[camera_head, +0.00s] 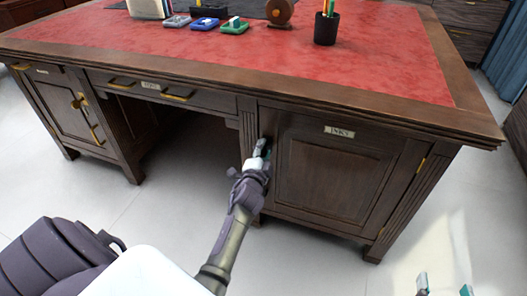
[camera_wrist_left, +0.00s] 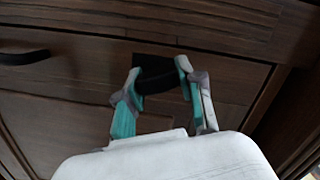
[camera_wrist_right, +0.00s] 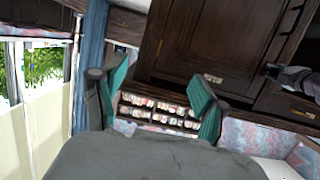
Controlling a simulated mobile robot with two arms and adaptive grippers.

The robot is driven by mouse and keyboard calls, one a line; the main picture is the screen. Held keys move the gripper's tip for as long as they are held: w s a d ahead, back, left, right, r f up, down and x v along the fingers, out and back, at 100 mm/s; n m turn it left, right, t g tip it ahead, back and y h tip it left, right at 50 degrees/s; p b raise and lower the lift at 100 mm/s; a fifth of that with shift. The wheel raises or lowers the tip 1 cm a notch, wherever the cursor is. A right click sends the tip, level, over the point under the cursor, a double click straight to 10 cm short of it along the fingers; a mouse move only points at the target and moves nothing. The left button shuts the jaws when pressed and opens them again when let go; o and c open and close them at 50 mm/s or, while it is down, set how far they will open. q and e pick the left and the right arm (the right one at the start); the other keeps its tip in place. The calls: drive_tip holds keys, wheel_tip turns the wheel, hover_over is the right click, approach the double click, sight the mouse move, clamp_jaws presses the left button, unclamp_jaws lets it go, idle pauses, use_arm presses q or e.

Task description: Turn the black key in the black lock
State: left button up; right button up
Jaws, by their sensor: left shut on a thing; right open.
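My left gripper (camera_head: 262,150) is at the left edge of the right-hand cupboard door (camera_head: 325,180) of the desk. In the left wrist view, its fingers (camera_wrist_left: 156,82) are shut on the black key (camera_wrist_left: 157,80). A dark plate, seemingly the black lock (camera_wrist_left: 150,61), shows behind the key on the brown wood. The key's shaft and the keyhole are hidden, so I cannot tell its turn angle. In the head view the fingers cover key and lock. My right gripper (camera_head: 445,290) is open and empty, low at the bottom right, away from the desk.
The desk's red leather top (camera_head: 390,60) holds a black pen cup (camera_head: 326,28) and several coloured items at the back. The door has a label (camera_head: 339,131) and a brass hinge (camera_head: 421,164). Left of it is the open kneehole; the floor in front is clear.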

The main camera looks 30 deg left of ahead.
use_arm(q)
drive_tip(key=shift+m, duration=0.4)
drive_tip(key=shift+m+b, duration=0.5)
drive_tip(key=shift+b, duration=0.1)
use_arm(e)
drive_tip(key=r+t, duration=0.1)
drive_tip(key=w+a+r+t+y, duration=0.1)
drive_tip(key=r, duration=0.1)
drive_tip(key=r+t, duration=0.1)
drive_tip(key=r, duration=0.1)
drive_tip(key=shift+w+a+r, duration=0.15)
drive_tip(key=shift+w+r, duration=0.05)
drive_tip(key=shift+r, duration=0.05)
drive_tip(key=shift+t, duration=0.3)
use_arm(q)
drive_tip(key=shift+m+t+b, duration=0.3)
drive_tip(key=shift+m+b, duration=0.4)
drive_tip(key=shift+m, duration=0.4)
drive_tip(key=shift+m+y, duration=0.3)
drive_tip(key=shift+m, duration=0.1)
use_arm(e)
wheel_tip(320, 180, up, 7)
drive_tip(key=s+t+y, duration=0.1)
drive_tip(key=t+y, duration=0.1)
drive_tip(key=t, duration=0.2)
drive_tip(key=shift+s+a+t, duration=0.3)
drive_tip(key=shift+s+t, duration=0.05)
drive_tip(key=shift+t, duration=0.05)
use_arm(q)
drive_tip(key=o, duration=1.1)
